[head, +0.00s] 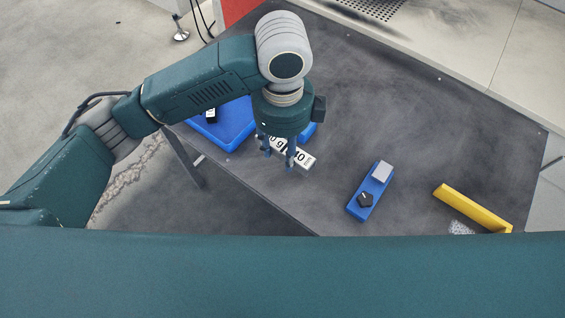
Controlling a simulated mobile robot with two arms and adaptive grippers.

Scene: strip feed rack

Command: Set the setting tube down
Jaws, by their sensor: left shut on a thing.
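My left gripper (278,153) points down over the near left edge of the dark table. Its fingers are shut on a white bar-like piece with black digits, which I take to be the setting tube (306,161). The tube slants down to the right; the fingers and gripper body hide part of it. I cannot tell whether it touches the table. My right gripper is not in view.
A blue block with a black knob (365,200) and grey end (382,171) lies to the right. A yellow angle bar (473,208) lies further right. The dark table (420,110) is clear behind.

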